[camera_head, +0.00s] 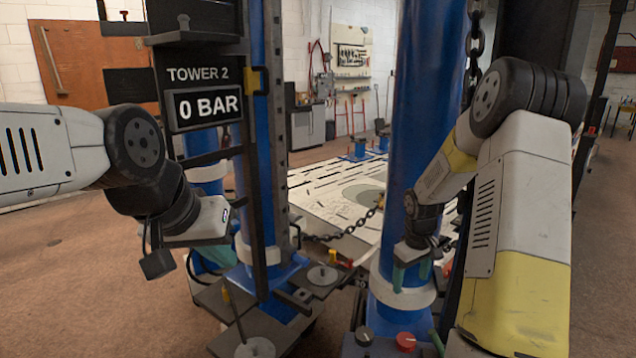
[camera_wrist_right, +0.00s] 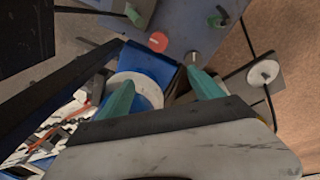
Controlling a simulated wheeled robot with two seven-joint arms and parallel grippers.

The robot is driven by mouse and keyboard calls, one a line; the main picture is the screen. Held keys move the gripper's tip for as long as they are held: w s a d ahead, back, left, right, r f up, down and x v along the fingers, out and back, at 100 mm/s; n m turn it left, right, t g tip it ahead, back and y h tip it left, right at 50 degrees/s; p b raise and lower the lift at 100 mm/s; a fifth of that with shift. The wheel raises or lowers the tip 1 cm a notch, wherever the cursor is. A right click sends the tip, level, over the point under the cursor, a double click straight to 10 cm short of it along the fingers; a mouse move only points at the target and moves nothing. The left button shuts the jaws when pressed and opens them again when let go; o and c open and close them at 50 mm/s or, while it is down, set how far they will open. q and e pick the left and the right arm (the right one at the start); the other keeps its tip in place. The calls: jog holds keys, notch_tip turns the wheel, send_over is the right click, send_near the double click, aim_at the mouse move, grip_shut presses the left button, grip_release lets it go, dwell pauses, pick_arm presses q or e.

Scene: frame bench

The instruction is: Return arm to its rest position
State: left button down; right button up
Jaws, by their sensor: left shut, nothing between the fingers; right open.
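My left arm comes in from the left in the head view. Its gripper (camera_head: 220,255) hangs at the wrist beside the left blue tower, with teal fingers partly hidden; it is shut and empty. My right arm reaches in from the right, bent down in front of the right blue column (camera_head: 418,110). Its gripper (camera_head: 411,274) points down with two teal fingers apart and nothing between them. In the right wrist view the open gripper (camera_wrist_right: 160,78) shows its fingers over the column's base area, near a red knob (camera_wrist_right: 158,42) and a dark knob (camera_wrist_right: 193,57).
A control panel with a red knob (camera_head: 405,341) and a black knob (camera_head: 364,336) sits at the bottom centre. A display (camera_head: 205,106) reads "TOWER 2, 0 BAR". A chain (camera_head: 345,230) hangs between the columns. Open floor (camera_head: 70,270) lies at the left.

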jog(key=s+a+r+m+t, duration=0.1)
jog(key=s+a+r, duration=0.3)
jog(key=r, duration=0.5)
jog(key=s+a+r+m+t, duration=0.1)
jog(key=s+a+r, duration=0.1)
jog(key=s+r, duration=0.55)
jog(key=s+a+r+m+t+y, duration=0.1)
jog(key=s+a+r, duration=0.2)
jog(key=s, duration=0.3)
jog(key=s+a+r+m+t+y, duration=0.1)
jog(key=s+a+r, duration=0.2)
jog(key=s+r, duration=0.3)
jog(key=shift+s+m+t+y, duration=0.3)
jog(key=shift+s+t, duration=0.1)
jog(key=shift+s, duration=0.35)
jog(key=shift+r, duration=0.15)
